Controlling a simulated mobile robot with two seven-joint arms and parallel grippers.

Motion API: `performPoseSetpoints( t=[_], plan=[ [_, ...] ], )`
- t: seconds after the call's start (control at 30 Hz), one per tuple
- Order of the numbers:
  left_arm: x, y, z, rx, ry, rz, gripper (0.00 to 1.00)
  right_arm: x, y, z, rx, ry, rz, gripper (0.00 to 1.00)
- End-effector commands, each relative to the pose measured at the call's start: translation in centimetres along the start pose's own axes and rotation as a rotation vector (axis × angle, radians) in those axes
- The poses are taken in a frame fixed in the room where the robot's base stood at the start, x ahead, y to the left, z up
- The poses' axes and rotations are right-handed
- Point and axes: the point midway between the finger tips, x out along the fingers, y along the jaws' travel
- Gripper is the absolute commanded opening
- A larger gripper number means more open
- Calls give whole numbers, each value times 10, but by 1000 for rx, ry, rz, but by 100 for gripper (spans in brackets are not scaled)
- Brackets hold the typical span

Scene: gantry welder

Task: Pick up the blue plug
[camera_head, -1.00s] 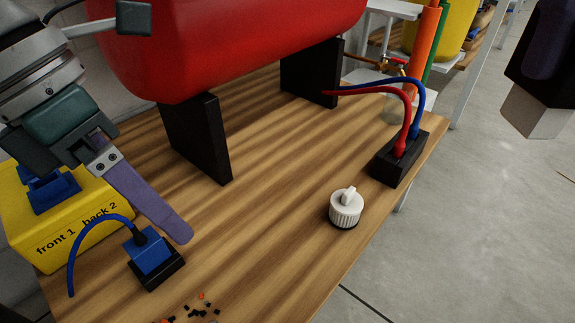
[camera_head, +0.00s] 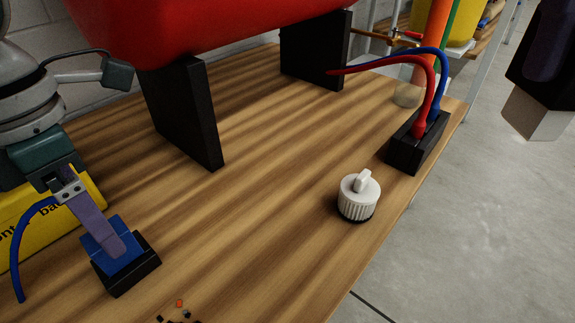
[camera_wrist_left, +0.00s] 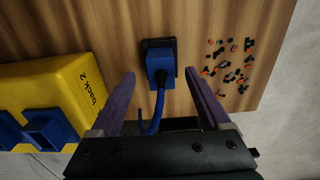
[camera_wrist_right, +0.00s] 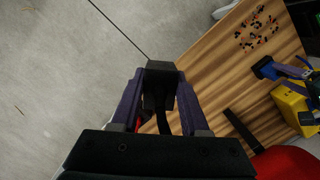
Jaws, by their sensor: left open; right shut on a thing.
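The blue plug (camera_head: 124,257) sits in a small black holder (camera_head: 137,282) on the table, its blue cable (camera_head: 20,270) looping left. My left gripper (camera_wrist_left: 159,75) is open in the left wrist view. Its two purple fingers stand either side of the plug (camera_wrist_left: 160,64), with gaps showing. In the head view one finger (camera_head: 95,225) overlaps the plug; the other is hidden. In the right wrist view, my right gripper (camera_wrist_right: 158,78) is shut on a black object (camera_wrist_right: 156,96), whose kind I cannot tell.
A yellow box (camera_head: 35,222) stands left of the plug. Small scraps (camera_head: 180,315) lie near the front edge. A white knobbed cylinder (camera_head: 358,200) and a black block with red and blue cables (camera_head: 405,155) stand right. A red tank (camera_head: 210,20) stands behind. The middle is mostly clear.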

Motion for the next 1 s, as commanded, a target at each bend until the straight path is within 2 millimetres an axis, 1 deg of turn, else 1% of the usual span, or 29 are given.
performPoseSetpoints(
  t=[0.03, 0.1, 0.2, 0.43, 0.47, 1.0],
  plan=[
    [15, -1, -1, 0, 1, -1, 80, 13, 0, -2, 0, 0, 0, 0],
    [28, -2, -3, 0, 1, -1, 80, 22, 0, -3, 0, 0, 0, 0],
    [39, -1, -2, 0, 0, -1, 80, 28, 0, -4, 0, 0, 0, 0],
    [38, -1, -2, 0, 0, 0, 80, 26, 0, -4, 0, 0, 0, 0],
    [38, -1, -2, 0, 0, 0, 78, 26, 0, -4, 0, 0, 0, 0],
    [38, -1, -2, 0, 0, 0, 17, 26, 0, -4, 0, 0, 0, 0]
  ],
)
